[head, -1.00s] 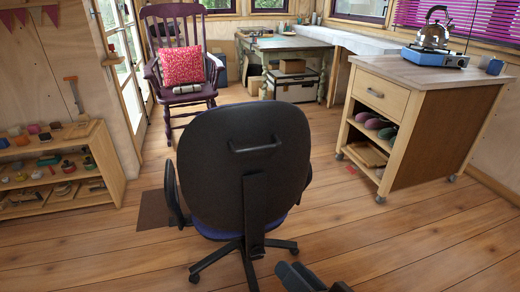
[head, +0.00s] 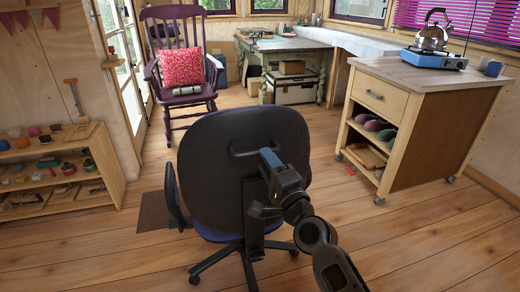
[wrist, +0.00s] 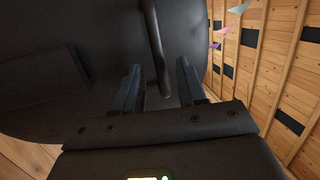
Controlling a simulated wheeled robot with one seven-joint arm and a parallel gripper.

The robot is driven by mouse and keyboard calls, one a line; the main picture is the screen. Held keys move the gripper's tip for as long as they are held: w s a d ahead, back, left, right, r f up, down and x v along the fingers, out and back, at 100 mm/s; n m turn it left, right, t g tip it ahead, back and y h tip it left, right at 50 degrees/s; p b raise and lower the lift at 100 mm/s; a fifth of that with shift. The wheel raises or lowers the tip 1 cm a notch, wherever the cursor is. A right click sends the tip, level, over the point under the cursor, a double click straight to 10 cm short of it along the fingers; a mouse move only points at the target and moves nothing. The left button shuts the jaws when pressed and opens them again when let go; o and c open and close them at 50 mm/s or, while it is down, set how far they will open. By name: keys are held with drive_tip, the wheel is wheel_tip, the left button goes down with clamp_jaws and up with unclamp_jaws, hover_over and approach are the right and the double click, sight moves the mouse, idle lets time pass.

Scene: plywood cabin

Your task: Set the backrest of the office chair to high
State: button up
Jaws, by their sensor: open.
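The office chair's black backrest (head: 212,180) stands with its rear side towards me in the head view. A dark bar handle (head: 240,153) crosses its upper back; it also shows in the wrist view (wrist: 155,42). My gripper (head: 266,156) is at the right end of the handle and hides that part. In the wrist view my gripper (wrist: 158,84) has its two fingers apart, with the handle showing between them. I cannot tell whether they touch it. The blue seat (head: 212,235) is mostly hidden behind the backrest.
A wheeled wooden cabinet (head: 430,125) with a kettle (head: 432,35) stands to the right. A purple rocking chair (head: 181,95) with a red cushion is behind on the left. A low shelf (head: 60,170) is at the left.

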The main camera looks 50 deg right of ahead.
drive_tip(key=shift+p+x, duration=0.5)
drive_tip(key=shift+x, duration=1.75)
clamp_jaws()
